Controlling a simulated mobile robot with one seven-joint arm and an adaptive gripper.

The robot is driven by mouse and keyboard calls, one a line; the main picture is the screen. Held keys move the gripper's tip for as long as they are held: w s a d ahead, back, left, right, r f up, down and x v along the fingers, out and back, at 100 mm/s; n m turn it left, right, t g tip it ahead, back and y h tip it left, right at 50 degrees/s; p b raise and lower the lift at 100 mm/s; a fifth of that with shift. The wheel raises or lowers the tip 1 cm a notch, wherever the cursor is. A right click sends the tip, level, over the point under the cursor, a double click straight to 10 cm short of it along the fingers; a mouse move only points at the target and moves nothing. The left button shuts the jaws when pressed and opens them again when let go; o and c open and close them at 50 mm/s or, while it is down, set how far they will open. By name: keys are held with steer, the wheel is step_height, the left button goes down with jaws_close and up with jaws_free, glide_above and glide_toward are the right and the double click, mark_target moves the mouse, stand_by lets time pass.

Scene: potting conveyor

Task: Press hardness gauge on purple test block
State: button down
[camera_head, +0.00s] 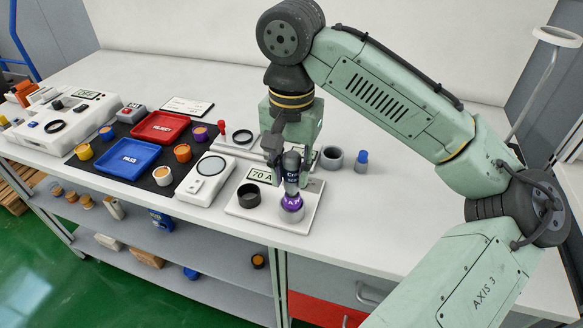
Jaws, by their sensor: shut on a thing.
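The hardness gauge (291,172) is a dark upright cylinder with pale lettering. My gripper (284,152) is shut on its upper part and points down at the bench. The purple test block (292,203) sits on a white base plate (272,220) at the bench's front edge. The gauge is directly above the purple block and its lower end meets or nearly meets it; I cannot tell whether it presses. A "70 A" label (262,175) stands behind on the plate. My gripper hides part of the area behind the gauge.
A black ring holder (248,195) stands left of the block. A white round-dial device (206,180), a blue PASS tray (128,158) and a red REJECT tray (158,127) lie further left. A grey ring (332,158) and blue-topped item (361,161) stand right. The right bench is clear.

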mark_target(292, 157)
step_height(292, 157, up, 2)
steer(key=shift+p, duration=0.55)
steer(key=shift+r, duration=1.95)
steer(key=shift+f, duration=0.1)
